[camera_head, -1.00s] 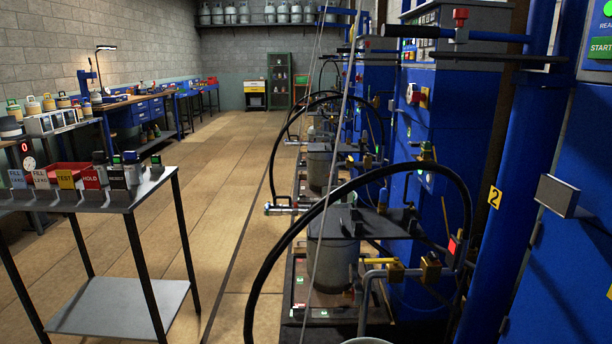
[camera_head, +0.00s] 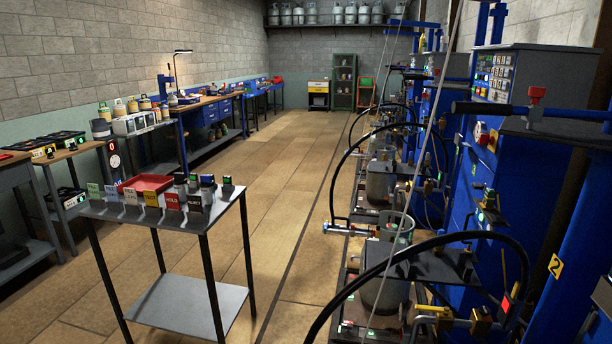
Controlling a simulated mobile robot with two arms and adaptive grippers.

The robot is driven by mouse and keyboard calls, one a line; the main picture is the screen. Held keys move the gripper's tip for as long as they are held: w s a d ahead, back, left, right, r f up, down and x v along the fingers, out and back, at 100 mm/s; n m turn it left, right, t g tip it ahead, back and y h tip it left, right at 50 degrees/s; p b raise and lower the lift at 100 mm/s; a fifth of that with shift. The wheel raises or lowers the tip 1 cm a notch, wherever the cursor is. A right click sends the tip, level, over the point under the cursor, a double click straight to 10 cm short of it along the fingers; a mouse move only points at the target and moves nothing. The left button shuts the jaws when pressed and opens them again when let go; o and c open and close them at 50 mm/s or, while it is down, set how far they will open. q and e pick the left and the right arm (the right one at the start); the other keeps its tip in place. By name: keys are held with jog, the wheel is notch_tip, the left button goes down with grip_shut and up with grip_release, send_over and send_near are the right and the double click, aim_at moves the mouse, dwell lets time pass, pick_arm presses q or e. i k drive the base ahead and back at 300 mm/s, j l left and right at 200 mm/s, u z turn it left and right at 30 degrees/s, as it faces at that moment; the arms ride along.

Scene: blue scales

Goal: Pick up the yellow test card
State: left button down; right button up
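The yellow test card (camera_head: 151,199) stands upright in a row of coloured cards on a small metal stand (camera_head: 222,207) in the left foreground. A pale card (camera_head: 130,196) is to its left and the red hold card (camera_head: 172,201) is to its right. The lettering on the cards is small and hard to read. Neither of my grippers shows in the head view, and nothing is seen touching the card.
A red tray (camera_head: 146,184) and several small dark-topped items sit behind the cards. The stand has a lower shelf (camera_head: 186,303). Blue scale machines with black hoses (camera_head: 400,258) line the right. A clear wooden floor aisle (camera_head: 285,180) runs between.

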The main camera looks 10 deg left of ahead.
aim_at(150, 197)
jog(key=u, duration=1.25)
jog(key=i+j+u, duration=0.15)
jog(key=j, duration=0.2)
jog(key=i+j+u, duration=0.2)
jog(key=i+j, duration=0.3)
jog(key=i, duration=0.15)
jog(key=i+j, duration=0.25)
jog(key=i, duration=0.2)
